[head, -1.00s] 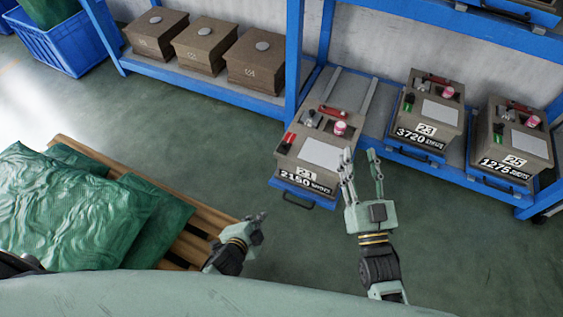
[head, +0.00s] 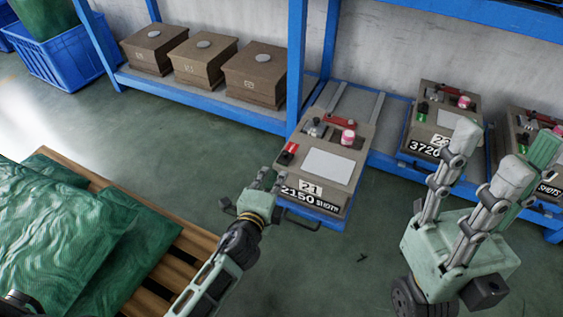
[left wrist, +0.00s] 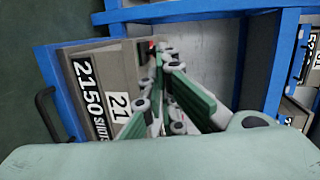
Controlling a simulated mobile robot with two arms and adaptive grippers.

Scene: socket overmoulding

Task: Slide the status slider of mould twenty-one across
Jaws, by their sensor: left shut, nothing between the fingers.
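Mould twenty-one (head: 326,161) is a brown block with plate "21" and counter "2150 SHOTS", on a pulled-out blue drawer (head: 323,217). Its status slider (head: 288,151) is at the upper left edge and shows red. In the left wrist view, the mould (left wrist: 98,58) lies left of my fingers, and a little red shows near their tips. My left gripper (head: 265,180) is shut and empty at the mould's front left corner, short of the slider; contact with the mould cannot be told. My right gripper (head: 492,165) is open and empty, in front of the right-hand moulds.
Mould 23 (head: 438,108) and another mould (head: 524,126) stand to the right, partly behind my right gripper. Brown boxes (head: 255,75) sit on the blue rack (head: 297,60). A pallet (head: 170,270) with green sacks is at lower left. The floor between is free.

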